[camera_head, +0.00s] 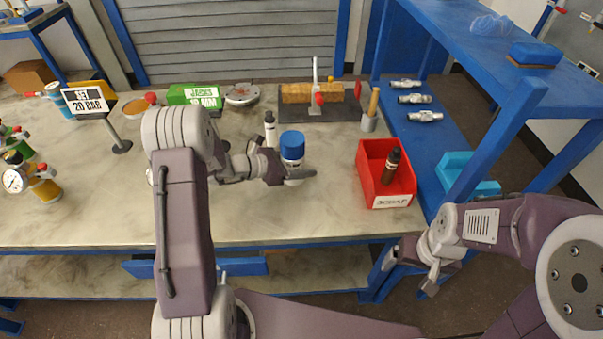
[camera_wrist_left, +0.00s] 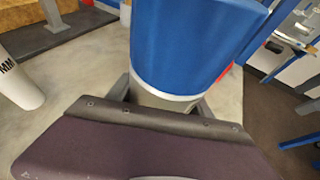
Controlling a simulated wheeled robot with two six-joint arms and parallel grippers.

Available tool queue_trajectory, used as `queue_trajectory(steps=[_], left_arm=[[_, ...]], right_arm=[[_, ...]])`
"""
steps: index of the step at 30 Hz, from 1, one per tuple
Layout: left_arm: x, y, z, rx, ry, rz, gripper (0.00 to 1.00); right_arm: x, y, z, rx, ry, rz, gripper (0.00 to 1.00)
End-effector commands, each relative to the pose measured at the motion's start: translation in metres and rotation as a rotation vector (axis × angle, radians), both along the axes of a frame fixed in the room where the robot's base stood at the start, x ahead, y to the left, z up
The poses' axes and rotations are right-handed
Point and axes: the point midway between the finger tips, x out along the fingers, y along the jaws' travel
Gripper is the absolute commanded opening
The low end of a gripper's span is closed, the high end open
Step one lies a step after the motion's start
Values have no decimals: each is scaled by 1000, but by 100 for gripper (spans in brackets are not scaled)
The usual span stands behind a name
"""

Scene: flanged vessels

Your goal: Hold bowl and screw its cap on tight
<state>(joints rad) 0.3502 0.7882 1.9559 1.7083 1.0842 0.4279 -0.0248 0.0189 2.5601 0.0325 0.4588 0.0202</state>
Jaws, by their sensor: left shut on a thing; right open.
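The bowl (camera_head: 292,164) stands upright on the bench, a short pale body with its blue cap (camera_head: 292,143) on top. In the left wrist view the blue cap (camera_wrist_left: 195,45) fills the upper middle, with a silver-grey band of the bowl (camera_wrist_left: 165,99) below it. My left gripper (camera_head: 292,178) reaches in from the left and is shut on the bowl below the cap. The bowl's lower part is hidden by the jaws. How tightly the cap sits cannot be told. My right gripper (camera_head: 420,275) is open and empty, beyond the bench's front right corner.
A white bottle (camera_head: 270,132) with a dark top stands close behind and left of the bowl. A red scrap bin (camera_head: 367,178) holding a dark bottle (camera_head: 391,165) is to the right. A clamp board (camera_head: 345,108) lies behind. The bench front is clear.

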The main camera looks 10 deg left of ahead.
Motion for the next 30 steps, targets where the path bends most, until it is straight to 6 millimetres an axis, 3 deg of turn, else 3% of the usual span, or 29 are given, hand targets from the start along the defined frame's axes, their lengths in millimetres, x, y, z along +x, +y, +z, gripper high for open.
queue_trajectory(steps=[9, 21, 22, 24, 30], left_arm=[[0, 0, -38, -1, 0, 0, 0], [0, 0, -44, -1, -2, 1, 0], [0, 0, -44, 0, 0, 0, 62], [0, 0, -43, 0, 0, 0, 81], [0, 0, -43, 0, 0, 0, 81]], right_arm=[[0, 0, -6, 0, 0, 0, 88], [0, 0, -10, 0, 0, 0, 88], [0, 0, -10, 0, 0, 0, 88], [0, 0, -9, 0, 0, 0, 88], [0, 0, -9, 0, 0, 0, 88]])
